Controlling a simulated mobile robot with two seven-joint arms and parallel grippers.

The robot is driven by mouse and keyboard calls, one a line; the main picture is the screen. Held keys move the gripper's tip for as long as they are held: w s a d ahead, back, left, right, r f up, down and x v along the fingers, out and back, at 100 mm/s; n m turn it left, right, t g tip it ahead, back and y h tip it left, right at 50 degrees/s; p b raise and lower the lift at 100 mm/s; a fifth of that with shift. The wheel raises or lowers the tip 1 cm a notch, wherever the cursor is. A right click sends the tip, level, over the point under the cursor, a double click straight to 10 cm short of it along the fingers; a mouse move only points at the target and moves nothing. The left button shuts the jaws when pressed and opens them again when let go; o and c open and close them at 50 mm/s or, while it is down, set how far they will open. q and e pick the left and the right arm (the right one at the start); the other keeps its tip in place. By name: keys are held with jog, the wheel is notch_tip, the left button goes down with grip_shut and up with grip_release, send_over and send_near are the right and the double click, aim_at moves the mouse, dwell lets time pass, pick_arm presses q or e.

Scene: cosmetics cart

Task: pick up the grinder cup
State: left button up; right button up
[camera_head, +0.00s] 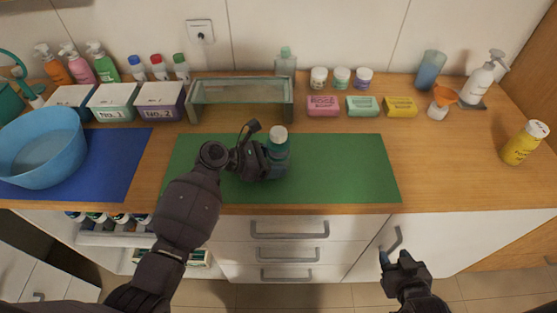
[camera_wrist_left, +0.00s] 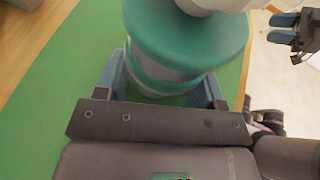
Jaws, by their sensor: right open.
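The grinder cup (camera_head: 277,158), a teal, partly translucent cup with a white top (camera_head: 279,133), is over the green mat (camera_head: 340,165) near its middle. My left gripper (camera_head: 262,162) reaches it from the left. In the left wrist view the grinder cup (camera_wrist_left: 170,65) is between the two fingers of my left gripper (camera_wrist_left: 165,90). Both fingers lie close along its sides; whether they press on it I cannot tell. The top of the cup is cut off in that view. My right gripper (camera_head: 396,262) is open and empty, in front of the counter at the lower right.
A glass shelf (camera_head: 240,95) stands behind the mat. A blue bowl (camera_head: 42,145), labelled boxes (camera_head: 160,100) and pump bottles (camera_head: 104,63) are at the left. Soap boxes (camera_head: 362,106) and small jars line the back. A yellow bottle (camera_head: 522,145) stands right. The mat's right half is clear.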

pick_arm(q)
jog(key=c, duration=0.5)
notch_tip(320, 180, up, 20)
jog(key=shift+r+p, duration=0.1)
jog(key=shift+p, duration=0.65)
